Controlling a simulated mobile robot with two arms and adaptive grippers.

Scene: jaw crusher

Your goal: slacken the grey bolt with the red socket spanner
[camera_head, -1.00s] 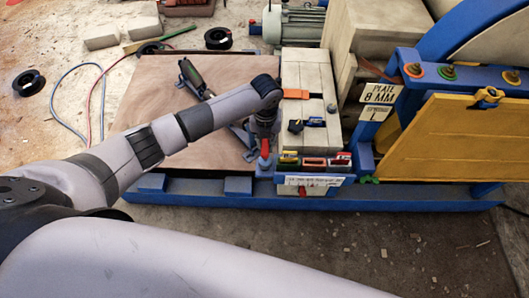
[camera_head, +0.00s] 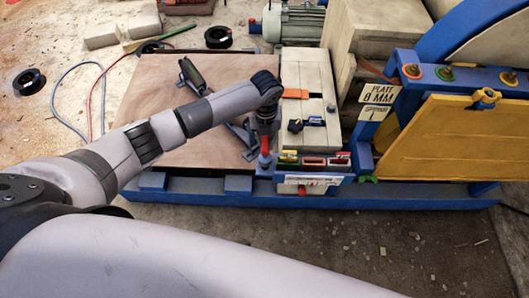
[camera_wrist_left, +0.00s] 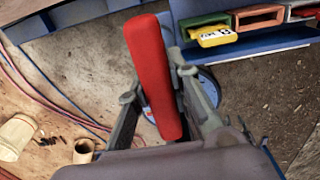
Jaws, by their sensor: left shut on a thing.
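The red socket spanner (camera_wrist_left: 153,75) is between the two fingers of my left gripper (camera_wrist_left: 155,92), which is shut on it. In the left wrist view its red handle stands out past the fingertips. In the head view a short red piece of it (camera_head: 264,146) shows below my left gripper (camera_head: 265,128), beside the left end of the blue socket rack. The spanner's working end is not clear to see. I cannot pick out the grey bolt for certain. Bolts with orange and green rings (camera_head: 447,74) sit along the blue beam at the right. My right gripper is not in view.
The rack (camera_head: 348,177) has green, orange and red holders; its green holder (camera_wrist_left: 205,22) is close to the spanner in the wrist view. A yellow panel (camera_head: 450,140) stands at the right. A brown board (camera_head: 150,95) lies left, with cables and black rings beyond.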

